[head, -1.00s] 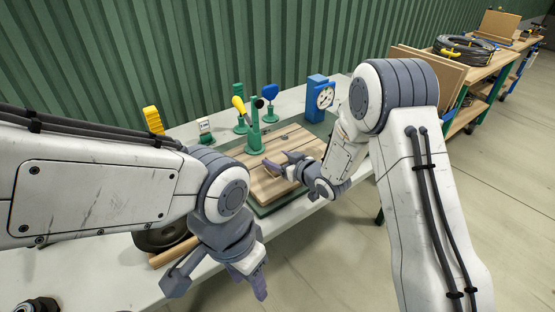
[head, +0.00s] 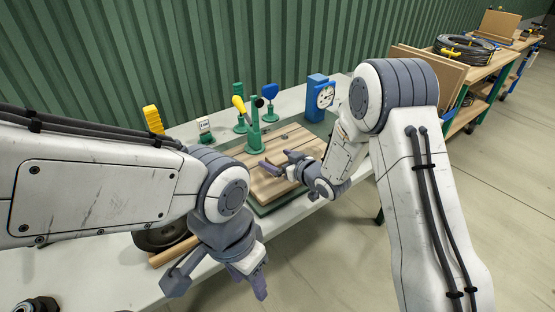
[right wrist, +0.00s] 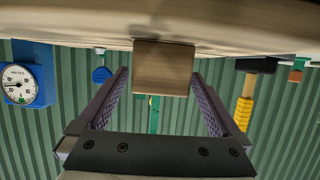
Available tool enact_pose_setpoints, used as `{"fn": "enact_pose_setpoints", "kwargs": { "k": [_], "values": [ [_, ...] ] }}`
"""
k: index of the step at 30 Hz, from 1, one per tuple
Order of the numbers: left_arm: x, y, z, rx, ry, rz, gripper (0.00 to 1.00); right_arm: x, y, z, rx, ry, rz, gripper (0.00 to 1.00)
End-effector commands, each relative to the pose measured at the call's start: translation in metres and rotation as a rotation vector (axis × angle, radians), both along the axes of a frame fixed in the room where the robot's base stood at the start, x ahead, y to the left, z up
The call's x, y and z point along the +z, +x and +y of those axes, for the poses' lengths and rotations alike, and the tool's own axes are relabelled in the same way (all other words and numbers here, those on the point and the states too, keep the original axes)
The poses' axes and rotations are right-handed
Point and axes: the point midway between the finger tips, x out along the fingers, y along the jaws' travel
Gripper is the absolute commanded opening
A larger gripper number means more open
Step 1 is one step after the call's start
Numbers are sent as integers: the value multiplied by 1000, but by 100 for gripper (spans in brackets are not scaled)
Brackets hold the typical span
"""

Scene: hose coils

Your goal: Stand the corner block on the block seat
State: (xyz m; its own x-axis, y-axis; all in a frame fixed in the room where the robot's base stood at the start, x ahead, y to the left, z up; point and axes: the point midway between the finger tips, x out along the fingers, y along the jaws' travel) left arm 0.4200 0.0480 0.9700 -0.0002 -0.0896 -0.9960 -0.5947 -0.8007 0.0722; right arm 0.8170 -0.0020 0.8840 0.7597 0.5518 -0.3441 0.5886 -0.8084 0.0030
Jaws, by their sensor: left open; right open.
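A small wooden block (right wrist: 163,68), which looks like the corner block, shows in the right wrist view against the pale wooden surface. My right gripper (right wrist: 161,78) is open, with its two purple fingers to either side of the block and gaps between. In the head view my right gripper (head: 279,161) is low over the wooden board (head: 262,187); I cannot make out the block clearly there. My left gripper (head: 257,278) is open and empty in front of the bench edge. I cannot clearly identify the block seat.
A green clamp with a yellow handle (head: 238,103) stands at the board's back. A blue gauge block (head: 318,92) stands behind right. A yellow-handled tool (head: 153,119) is at the left back. A dark round coil (head: 158,238) lies partly behind my left arm.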

Motion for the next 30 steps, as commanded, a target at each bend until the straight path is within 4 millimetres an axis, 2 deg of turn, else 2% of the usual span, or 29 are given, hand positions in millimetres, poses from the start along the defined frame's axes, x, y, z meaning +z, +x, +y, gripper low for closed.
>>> {"fn": "enact_pose_setpoints", "kwargs": {
  "k": [30],
  "values": [
    [8, 0, 0, 0, 0, 0, 50, 14, -29, -22, 0, -1, -1, 100]
  ]
}}
